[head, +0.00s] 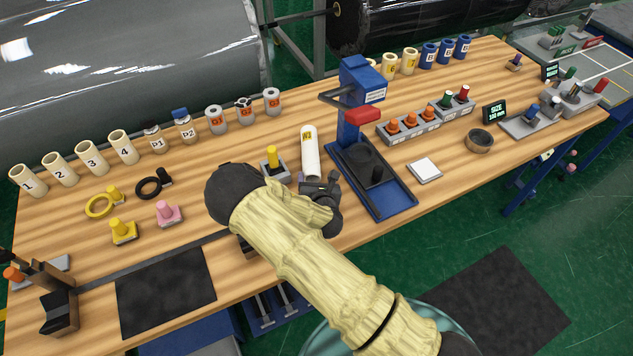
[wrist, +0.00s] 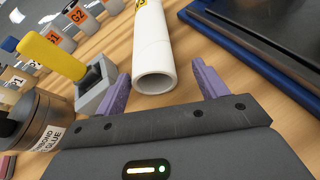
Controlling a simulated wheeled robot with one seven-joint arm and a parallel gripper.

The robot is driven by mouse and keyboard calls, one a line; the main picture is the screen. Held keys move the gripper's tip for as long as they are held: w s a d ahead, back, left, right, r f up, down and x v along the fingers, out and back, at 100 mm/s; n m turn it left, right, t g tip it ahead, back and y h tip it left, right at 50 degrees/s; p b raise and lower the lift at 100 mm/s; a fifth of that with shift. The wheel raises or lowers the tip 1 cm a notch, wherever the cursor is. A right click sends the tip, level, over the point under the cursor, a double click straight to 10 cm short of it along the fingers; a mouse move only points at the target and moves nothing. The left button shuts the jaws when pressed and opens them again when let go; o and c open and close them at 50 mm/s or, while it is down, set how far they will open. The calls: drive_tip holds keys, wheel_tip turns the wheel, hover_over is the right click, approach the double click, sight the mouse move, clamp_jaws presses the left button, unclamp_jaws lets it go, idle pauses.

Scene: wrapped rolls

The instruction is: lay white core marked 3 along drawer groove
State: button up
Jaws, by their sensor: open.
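A white core (head: 310,155) with a yellow label lies or stands on the table left of the blue press; I cannot read its label surely. In the wrist view the white core (wrist: 154,60) has its hollow end toward me, between the two purple fingertips of my gripper (wrist: 160,82). The fingers are open, with a gap on each side of the core. In the head view my gripper (head: 318,186) is at the core's near end, partly hidden by my arm. A cream core marked 3 (head: 92,158) stands at the left. Blue drawer-like parts (head: 277,306) show below the table's front edge; no groove is clear.
A yellow-handled tool in a grey holder (wrist: 93,90) is close left of my gripper, with a glue jar (wrist: 35,125) beside it. The blue press (head: 372,180) stands close right. A black mat (head: 165,292) lies at the front left.

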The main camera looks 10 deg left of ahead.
drive_tip(key=b+v, duration=0.2)
drive_tip(key=v, duration=1)
idle(0.6)
